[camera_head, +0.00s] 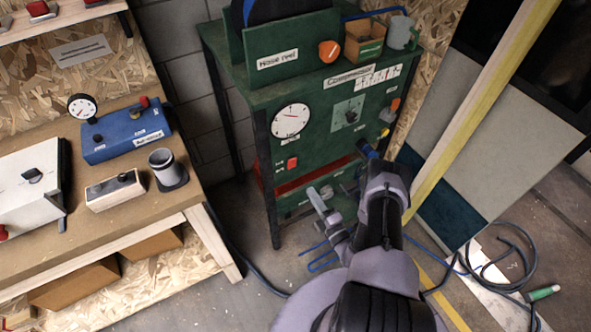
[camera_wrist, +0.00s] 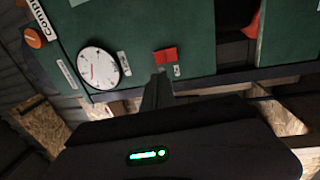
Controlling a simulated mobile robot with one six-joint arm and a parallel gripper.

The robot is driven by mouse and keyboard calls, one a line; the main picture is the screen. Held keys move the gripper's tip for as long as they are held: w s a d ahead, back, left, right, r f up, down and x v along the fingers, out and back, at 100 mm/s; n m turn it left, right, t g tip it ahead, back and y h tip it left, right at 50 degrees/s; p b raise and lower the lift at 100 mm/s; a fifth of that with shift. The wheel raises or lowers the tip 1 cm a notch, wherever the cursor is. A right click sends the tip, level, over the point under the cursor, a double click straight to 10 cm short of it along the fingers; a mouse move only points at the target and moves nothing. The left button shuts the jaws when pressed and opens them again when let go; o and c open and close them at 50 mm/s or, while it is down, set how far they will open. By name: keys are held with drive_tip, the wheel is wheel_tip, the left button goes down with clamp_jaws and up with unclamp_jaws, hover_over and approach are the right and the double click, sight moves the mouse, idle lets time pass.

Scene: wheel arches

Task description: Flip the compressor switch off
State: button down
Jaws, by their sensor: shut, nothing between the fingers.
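The green compressor cabinet (camera_head: 335,100) stands at the centre in the head view, with a white round gauge (camera_head: 291,120) on its front. Below the gauge is a small red switch (camera_head: 292,162); which way it is set is too small to tell. In the wrist view the red switch (camera_wrist: 165,55) is on the green panel beside the gauge (camera_wrist: 98,68). My gripper (camera_wrist: 159,80) is shut and empty, its tip just below the switch in that picture; I cannot tell whether they touch. In the head view my gripper (camera_head: 316,196) is in front of the cabinet, low and right of the switch.
An orange hose reel knob (camera_head: 329,51) and a box with a mug (camera_head: 402,33) are on the cabinet's top. A wooden bench (camera_head: 110,215) with a blue gauge box (camera_head: 125,133) stands left. A timber post (camera_head: 480,110) rises right. Hose coils (camera_head: 500,258) lie on the floor.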

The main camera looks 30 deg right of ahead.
sight(291, 162)
drive_tip(key=w+b, duration=0.1)
drive_tip(key=w, duration=0.2)
drive_tip(key=w+b, duration=0.1)
drive_tip(key=w, duration=0.3)
drive_tip(key=w+r+b, duration=0.1)
drive_tip(key=w+b, duration=0.1)
drive_tip(key=w, duration=0.2)
drive_tip(key=shift+w+a+r, duration=0.1)
drive_tip(key=shift+w+a, duration=0.15)
drive_tip(key=shift+a, duration=0.05)
drive_tip(key=shift+r, duration=0.1)
